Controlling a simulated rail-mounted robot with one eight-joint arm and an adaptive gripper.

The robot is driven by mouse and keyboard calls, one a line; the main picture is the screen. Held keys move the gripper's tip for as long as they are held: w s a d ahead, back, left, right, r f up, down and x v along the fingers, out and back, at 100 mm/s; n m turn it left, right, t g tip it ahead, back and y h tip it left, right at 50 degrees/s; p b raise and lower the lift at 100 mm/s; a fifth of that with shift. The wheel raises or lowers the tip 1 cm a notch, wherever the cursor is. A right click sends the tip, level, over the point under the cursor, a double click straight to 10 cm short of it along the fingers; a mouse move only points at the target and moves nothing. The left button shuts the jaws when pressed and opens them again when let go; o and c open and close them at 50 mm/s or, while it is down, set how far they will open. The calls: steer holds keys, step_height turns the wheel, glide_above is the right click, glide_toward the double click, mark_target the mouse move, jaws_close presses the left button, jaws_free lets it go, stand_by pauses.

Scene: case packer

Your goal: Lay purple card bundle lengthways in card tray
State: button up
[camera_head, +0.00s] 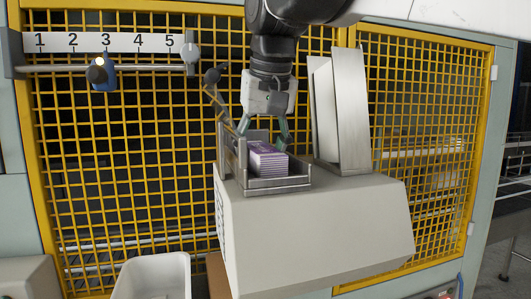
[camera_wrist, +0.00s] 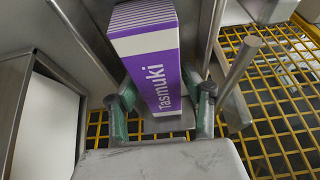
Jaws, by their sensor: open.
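The purple card bundle (camera_head: 267,160), with white bands and striped card edges, sits inside the metal card tray (camera_head: 280,184) on top of the grey housing. In the wrist view the bundle (camera_wrist: 158,70) shows its "Tasmuki" side, with its long side running along the tray. My gripper (camera_head: 264,130) is above the tray, pointing down. In the wrist view its green fingers (camera_wrist: 162,110) are spread, one on each side of the bundle's lower end. Whether they touch it I cannot tell. Part of the tray floor is hidden by the bundle.
Upright metal plates (camera_head: 341,110) stand right of the tray on the grey housing (camera_head: 310,225). A yellow mesh guard (camera_head: 150,180) is behind. A rail with a blue slider (camera_head: 103,74) below a numbered strip is at upper left. A white bin (camera_head: 155,278) is below left.

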steer(key=shift+s+r+p, duration=0.1)
steer(key=shift+r+p, duration=0.25)
steer(key=shift+r, duration=0.15)
steer(key=v, duration=1.1)
steer(key=shift+p, duration=0.45)
steer(key=shift+r, duration=0.15)
